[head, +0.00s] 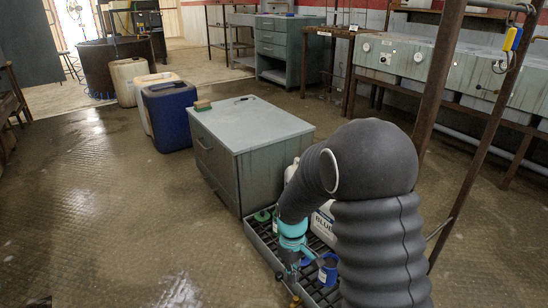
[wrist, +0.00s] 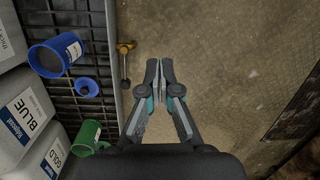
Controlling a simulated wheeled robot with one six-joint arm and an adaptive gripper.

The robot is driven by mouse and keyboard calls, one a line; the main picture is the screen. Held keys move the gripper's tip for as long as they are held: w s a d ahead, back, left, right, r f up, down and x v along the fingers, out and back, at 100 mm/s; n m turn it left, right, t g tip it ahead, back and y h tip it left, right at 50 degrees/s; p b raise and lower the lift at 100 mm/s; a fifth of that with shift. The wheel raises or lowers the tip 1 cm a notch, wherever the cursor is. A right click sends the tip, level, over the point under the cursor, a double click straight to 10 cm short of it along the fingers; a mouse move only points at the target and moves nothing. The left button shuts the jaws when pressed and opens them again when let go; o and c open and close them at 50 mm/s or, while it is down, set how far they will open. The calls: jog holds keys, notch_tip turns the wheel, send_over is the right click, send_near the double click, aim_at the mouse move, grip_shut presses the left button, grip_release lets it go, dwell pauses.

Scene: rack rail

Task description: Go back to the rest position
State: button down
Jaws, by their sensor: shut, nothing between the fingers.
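My gripper (wrist: 159,72) is shut and empty in the wrist view, with its fingertips together over bare floor beside a black rack tray (wrist: 100,35). In the head view my gripper (head: 291,275) is small and partly hidden at the end of my dark, ribbed arm, low beside the tray (head: 262,245).
White jugs labelled BLUE (wrist: 25,115) and GOLD (wrist: 55,160) stand at the left. A brass-coloured fitting (wrist: 125,60) is at the tray edge, close to my gripper. A grey cabinet (head: 240,150) stands behind the tray. Open floor (head: 110,220) lies to the left.

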jog(key=s+d+r+m+t+p, duration=0.1)
jog(key=s+d+r+m+t, duration=0.1)
jog(key=s+r, duration=0.4)
jog(key=s+d+r+m+t+p, duration=0.2)
jog(key=s+d+r, duration=0.3)
jog(key=r, duration=1)
jog(key=s+d+r+m+t+p, duration=0.2)
jog(key=s+d+r+m+t, duration=0.1)
jog(key=s+r, duration=0.6)
jog(key=shift+s+d+r+m+t, duration=0.2)
jog(key=shift+r+m+t, duration=0.1)
jog(key=shift+r+m, duration=0.4)
